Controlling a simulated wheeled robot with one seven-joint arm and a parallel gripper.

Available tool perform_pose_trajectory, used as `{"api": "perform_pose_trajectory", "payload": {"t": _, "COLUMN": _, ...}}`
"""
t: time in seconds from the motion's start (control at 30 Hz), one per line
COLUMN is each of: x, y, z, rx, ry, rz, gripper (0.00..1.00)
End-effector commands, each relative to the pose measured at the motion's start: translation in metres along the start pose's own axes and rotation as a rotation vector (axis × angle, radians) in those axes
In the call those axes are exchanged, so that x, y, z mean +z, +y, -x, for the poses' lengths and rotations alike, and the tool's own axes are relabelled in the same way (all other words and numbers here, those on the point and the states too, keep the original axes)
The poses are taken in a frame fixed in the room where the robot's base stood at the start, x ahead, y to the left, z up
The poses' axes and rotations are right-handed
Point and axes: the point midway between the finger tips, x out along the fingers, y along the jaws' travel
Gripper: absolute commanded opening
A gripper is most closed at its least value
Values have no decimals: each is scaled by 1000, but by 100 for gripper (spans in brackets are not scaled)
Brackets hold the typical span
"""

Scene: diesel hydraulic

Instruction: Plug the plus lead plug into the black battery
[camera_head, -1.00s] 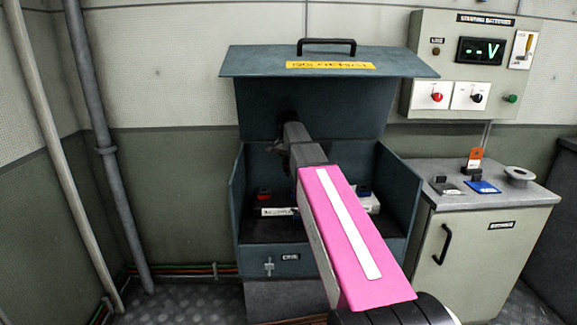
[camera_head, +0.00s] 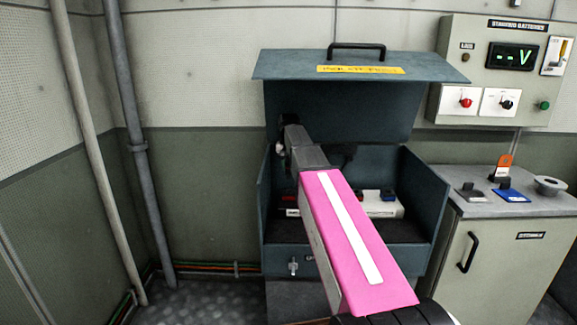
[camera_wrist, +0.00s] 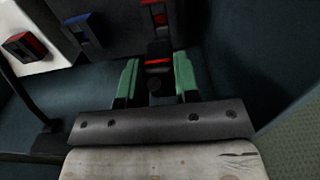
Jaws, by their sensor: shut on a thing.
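My gripper (camera_wrist: 157,80) has two green-padded fingers shut on the plus lead plug (camera_wrist: 158,62), a small black plug with a red band. The plug is just in front of the dark face of the black battery (camera_wrist: 122,35), close to its red terminal (camera_wrist: 155,12). I cannot tell whether they touch. The black battery's blue terminal (camera_wrist: 86,30) is to the left. In the head view my arm reaches into the open battery box (camera_head: 335,105) and hides the gripper, the plug and most of the black battery.
A white battery (camera_head: 383,208) stands right of my arm, and its red terminal (camera_wrist: 25,45) shows in the wrist view. A dark cable (camera_wrist: 22,90) runs at the left there. The box's side walls flank my arm. A grey cabinet (camera_head: 498,245) stands at the right.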

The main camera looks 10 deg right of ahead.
Motion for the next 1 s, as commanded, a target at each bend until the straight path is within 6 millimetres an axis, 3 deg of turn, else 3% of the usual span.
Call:
{"api": "perform_pose_trajectory", "payload": {"t": 0.7, "x": 0, "y": 0, "z": -47, "rx": 0, "ry": 0, "rz": -1, "gripper": 3}}
{"api": "perform_pose_trajectory", "payload": {"t": 1.0, "x": 0, "y": 0, "z": -51, "rx": 0, "ry": 0, "rz": -1, "gripper": 3}}
